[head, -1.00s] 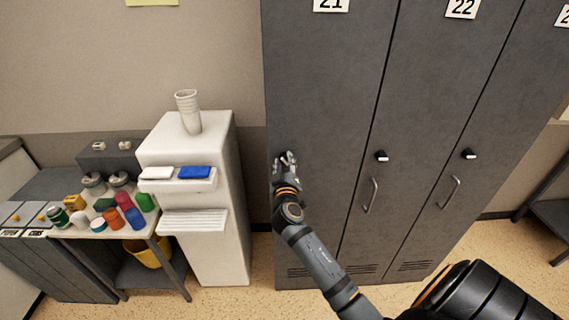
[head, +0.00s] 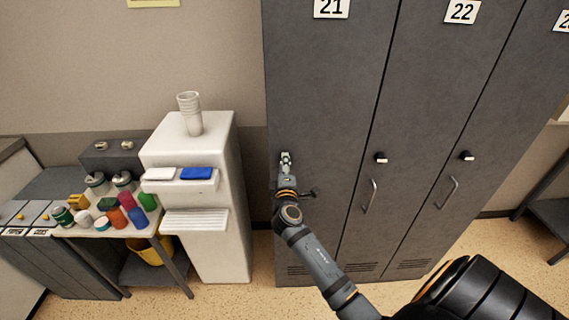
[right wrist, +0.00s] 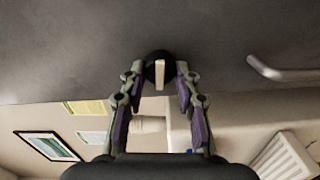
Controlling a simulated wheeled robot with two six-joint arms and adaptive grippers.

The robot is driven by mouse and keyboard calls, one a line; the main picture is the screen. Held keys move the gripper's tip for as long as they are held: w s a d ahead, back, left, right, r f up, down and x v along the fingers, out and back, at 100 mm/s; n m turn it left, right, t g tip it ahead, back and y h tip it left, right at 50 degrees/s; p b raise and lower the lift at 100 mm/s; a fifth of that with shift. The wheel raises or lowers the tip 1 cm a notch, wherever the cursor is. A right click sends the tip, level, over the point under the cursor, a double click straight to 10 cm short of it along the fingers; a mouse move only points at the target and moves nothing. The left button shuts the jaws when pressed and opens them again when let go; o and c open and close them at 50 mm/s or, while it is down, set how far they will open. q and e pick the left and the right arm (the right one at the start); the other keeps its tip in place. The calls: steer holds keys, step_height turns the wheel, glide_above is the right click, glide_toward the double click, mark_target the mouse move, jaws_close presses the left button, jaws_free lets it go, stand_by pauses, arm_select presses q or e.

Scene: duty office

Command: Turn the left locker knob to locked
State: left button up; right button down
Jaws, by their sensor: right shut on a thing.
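The left locker knob (right wrist: 160,68), on locker door 21 (head: 320,90), is a black round knob with a pale bar across it. In the right wrist view the bar stands upright. My right gripper (head: 286,158) is at this knob and mostly covers it in the head view. In the right wrist view its two fingertips (right wrist: 158,74) are closed on the knob from both sides. My left gripper is not in view.
A metal door handle (right wrist: 288,74) lies beside the knob. Locker 22 has its own knob (head: 380,158) and handle (head: 369,196). A white dispenser (head: 232,200) with stacked cups (head: 190,113) stands left of the lockers, beside a cluttered small table (head: 88,232).

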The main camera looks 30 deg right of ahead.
steer(key=shift+n, duration=0.6)
steer(key=c, duration=1)
jaws_free()
steer(key=shift+o, duration=0.2)
steer(key=v, duration=1.2)
